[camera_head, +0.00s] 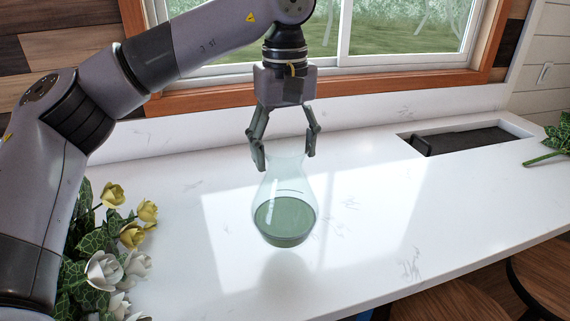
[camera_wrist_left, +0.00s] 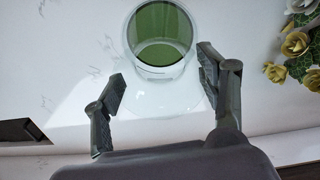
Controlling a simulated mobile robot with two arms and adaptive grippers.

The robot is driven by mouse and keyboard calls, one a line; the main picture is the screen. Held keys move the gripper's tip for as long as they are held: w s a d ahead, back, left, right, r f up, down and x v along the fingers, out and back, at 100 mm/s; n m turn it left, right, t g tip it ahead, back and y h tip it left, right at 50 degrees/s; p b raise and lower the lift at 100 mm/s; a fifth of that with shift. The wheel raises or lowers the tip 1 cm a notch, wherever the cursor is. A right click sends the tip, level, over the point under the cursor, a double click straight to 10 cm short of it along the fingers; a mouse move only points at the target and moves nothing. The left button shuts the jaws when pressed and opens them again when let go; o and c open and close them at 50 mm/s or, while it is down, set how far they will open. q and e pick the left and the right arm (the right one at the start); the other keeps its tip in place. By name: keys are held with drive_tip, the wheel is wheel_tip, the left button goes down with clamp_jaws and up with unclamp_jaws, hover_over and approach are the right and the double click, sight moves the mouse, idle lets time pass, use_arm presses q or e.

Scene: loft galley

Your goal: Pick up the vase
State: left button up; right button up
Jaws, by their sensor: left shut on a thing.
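The vase (camera_head: 284,212) is clear glass with a wide round lower part, a narrower neck and a green bottom. My left gripper (camera_head: 284,158) comes down from above, with one finger on each side of the vase's neck, and is shut on it. The vase looks upright and appears held a little above the white counter, with a soft shadow below it. In the left wrist view the vase's green base (camera_wrist_left: 160,38) shows beyond the two fingers (camera_wrist_left: 165,88), and its clear neck lies between them. My right gripper is not in view.
The white counter (camera_head: 400,210) is mostly clear around the vase. White and yellow flowers (camera_head: 115,235) stand at the left, beside my left arm. A recessed dark sink (camera_head: 465,138) is at the back right. A window with a wooden frame (camera_head: 410,82) is behind. Stools are at the front right.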

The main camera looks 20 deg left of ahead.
use_arm(q)
wheel_tip(320, 180, up, 15)
drive_tip(key=p, duration=0.3)
drive_tip(key=shift+f, duration=0.2)
idle(0.4)
idle(0.8)
